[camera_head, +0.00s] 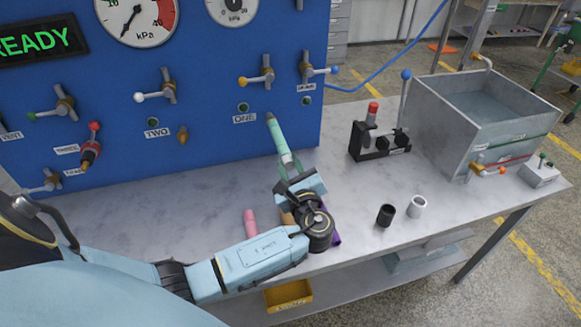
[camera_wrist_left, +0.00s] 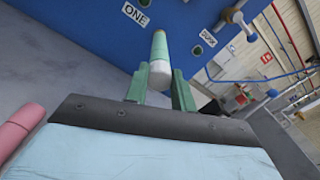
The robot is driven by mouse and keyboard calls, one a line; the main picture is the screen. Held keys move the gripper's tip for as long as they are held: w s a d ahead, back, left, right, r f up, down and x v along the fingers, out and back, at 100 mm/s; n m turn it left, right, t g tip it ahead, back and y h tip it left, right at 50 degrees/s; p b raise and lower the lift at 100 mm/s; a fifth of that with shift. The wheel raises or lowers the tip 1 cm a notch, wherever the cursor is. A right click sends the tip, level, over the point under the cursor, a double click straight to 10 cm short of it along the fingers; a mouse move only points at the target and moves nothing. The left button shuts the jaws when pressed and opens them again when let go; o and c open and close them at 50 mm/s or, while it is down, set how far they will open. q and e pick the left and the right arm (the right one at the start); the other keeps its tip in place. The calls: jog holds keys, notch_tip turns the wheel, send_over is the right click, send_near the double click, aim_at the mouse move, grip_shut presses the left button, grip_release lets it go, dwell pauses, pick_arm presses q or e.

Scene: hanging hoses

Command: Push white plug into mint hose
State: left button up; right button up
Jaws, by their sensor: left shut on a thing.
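The mint hose (camera_head: 277,136) hangs from the blue panel beside the label ONE and slants down to the right. It also shows in the left wrist view (camera_wrist_left: 159,46). The white plug (camera_wrist_left: 160,74) is in line with the hose's lower end, seemingly touching it; how deep it sits in the hose I cannot tell. My left gripper (camera_wrist_left: 159,88) is shut on the white plug, a green finger on either side. In the head view the left gripper (camera_head: 290,171) is just below the hose end and hides most of the plug. My right gripper is not in view.
A pink cylinder (camera_head: 250,223) lies on the grey table (camera_head: 170,225); orange and purple ones are partly hidden by my arm. A black cup (camera_head: 385,215) and white cup (camera_head: 417,206) stand right. A black fixture (camera_head: 378,145) and metal tank (camera_head: 455,135) stand behind. Valve handles line the panel.

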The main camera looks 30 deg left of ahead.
pick_arm(q)
jog(key=shift+a, duration=0.1)
jog(key=o, duration=1)
jog(key=shift+o, duration=0.2)
jog(key=v, duration=1.3)
jog(key=shift+s, duration=0.15)
